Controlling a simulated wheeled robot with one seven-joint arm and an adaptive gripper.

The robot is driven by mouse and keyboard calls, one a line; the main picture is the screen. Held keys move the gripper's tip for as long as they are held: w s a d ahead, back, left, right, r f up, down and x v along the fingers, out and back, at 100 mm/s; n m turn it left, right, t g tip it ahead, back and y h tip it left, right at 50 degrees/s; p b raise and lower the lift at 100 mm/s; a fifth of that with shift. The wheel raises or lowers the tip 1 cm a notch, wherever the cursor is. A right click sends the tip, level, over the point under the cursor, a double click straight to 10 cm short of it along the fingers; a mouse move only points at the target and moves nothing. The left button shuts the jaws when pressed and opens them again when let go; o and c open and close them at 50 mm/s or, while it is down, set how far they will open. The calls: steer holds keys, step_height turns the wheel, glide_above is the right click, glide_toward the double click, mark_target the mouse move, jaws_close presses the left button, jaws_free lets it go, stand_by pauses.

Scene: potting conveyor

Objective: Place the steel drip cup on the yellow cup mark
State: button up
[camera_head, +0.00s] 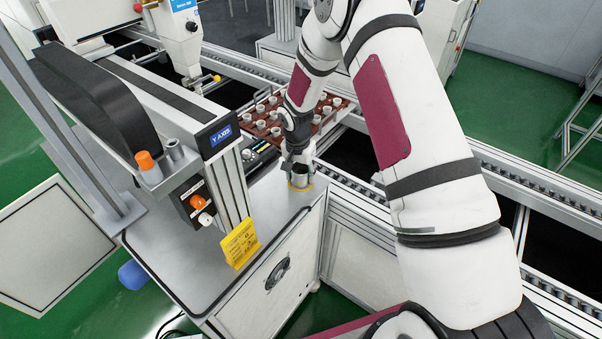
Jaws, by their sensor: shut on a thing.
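My gripper (298,163) points down over the far right corner of the grey cabinet top and is shut on the steel drip cup (300,180). The cup is small, grey and looks upright; my fingers hide part of it. The yellow cup mark (301,188) shows as a yellow edge around the lower part of the cup. The cup is over the mark, at or very near the surface. I cannot tell whether its base touches, nor how well it is centred.
A brown tray with several small pots (272,122) lies on the conveyor behind my gripper. The Y AXIS machine post (228,165), a control box with orange and white knobs (197,204) and a yellow label (240,243) stand to the left. The cabinet top (270,200) is bare between them.

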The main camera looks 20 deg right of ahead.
steer(key=shift+f, duration=0.15)
steer(key=o, duration=1.2)
steer(key=shift+c, duration=0.2)
